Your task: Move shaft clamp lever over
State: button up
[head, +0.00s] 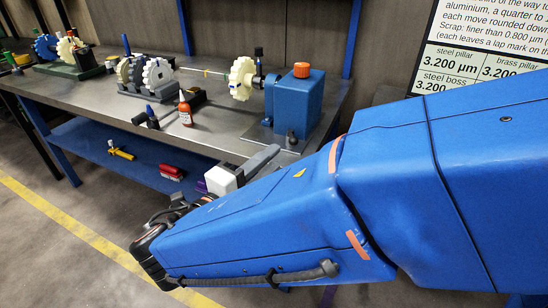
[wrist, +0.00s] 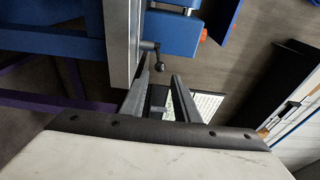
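The shaft clamp lever (wrist: 158,67) shows in the wrist view as a short dark arm ending in a black ball, beside the grey table edge. In the head view a dark knob (head: 291,137), which looks like the same lever, sits at the front foot of a blue block (head: 297,105) with an orange cap (head: 301,70). My gripper (wrist: 160,76) is open, its two grey fingers apart. In the wrist view the ball appears between the fingertips, seemingly just beyond them, with no contact visible. In the head view my gripper (head: 264,159) is at the bench's front edge, its far finger partly hidden.
A blue lower shelf (head: 90,141) holds small items. A dark panel (wrist: 285,85) stands right in the wrist view.

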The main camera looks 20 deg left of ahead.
aim_at(291, 144)
jog(key=x, duration=0.7)
jog(key=shift+w+d, duration=0.15)
jog(key=shift+w, duration=0.1)
jog(key=c, duration=0.4)
jog(key=shift+c, duration=1)
